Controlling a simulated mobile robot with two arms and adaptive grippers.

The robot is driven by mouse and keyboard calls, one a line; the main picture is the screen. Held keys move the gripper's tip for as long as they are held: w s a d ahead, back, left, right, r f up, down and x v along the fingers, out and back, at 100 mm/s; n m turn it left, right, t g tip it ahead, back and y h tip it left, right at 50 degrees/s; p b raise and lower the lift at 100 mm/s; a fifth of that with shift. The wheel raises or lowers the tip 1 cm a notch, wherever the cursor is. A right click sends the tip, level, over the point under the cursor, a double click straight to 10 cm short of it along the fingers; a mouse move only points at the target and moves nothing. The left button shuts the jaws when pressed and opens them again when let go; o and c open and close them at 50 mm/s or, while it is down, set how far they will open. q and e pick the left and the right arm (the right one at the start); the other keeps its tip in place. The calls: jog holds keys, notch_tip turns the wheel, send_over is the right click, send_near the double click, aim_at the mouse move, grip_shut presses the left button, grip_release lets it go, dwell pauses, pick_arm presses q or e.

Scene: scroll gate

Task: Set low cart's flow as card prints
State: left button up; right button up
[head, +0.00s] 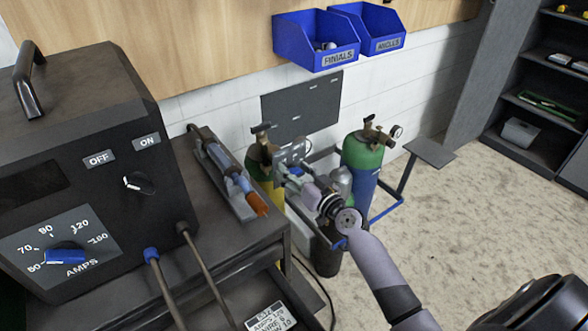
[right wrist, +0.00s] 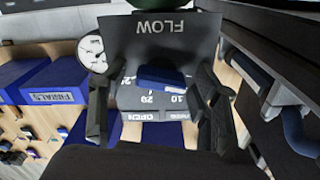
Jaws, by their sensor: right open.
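The low cart (head: 384,212) stands on the floor with gas cylinders: a green-and-yellow one (head: 277,194) on the left and a green-and-blue one (head: 362,160) on the right. My right gripper (head: 292,172) is at the left cylinder's fittings. In the right wrist view the FLOW plate (right wrist: 170,28) appears upside down, above a scale with 10, 20 and OPEN. A blue knob (right wrist: 160,80) lies between the open fingers of the right gripper (right wrist: 157,112); contact cannot be told. A printed card (head: 270,318) shows an AMPS 70 line; its lower lines are hard to read. My left gripper is out of view.
A dark machine (head: 90,170) with an AMPS dial and ON/OFF switch stands at left on a bench. A torch-like tool (head: 228,175) lies beside it. Blue bins (head: 315,40) hang on the wall. Shelves (head: 540,100) stand at right; the floor (head: 480,215) between is clear.

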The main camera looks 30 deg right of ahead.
jog(key=c, duration=1.2)
jog(key=shift+o, duration=0.2)
jog(key=shift+m, duration=0.4)
jog(key=m, duration=0.4)
jog(key=shift+d+f+b, duration=0.1)
jog(key=shift+b, duration=0.2)
jog(key=shift+f+m, duration=0.1)
jog(key=shift+m, duration=2.4)
jog(key=o, duration=1.2)
jog(key=shift+c, duration=0.2)
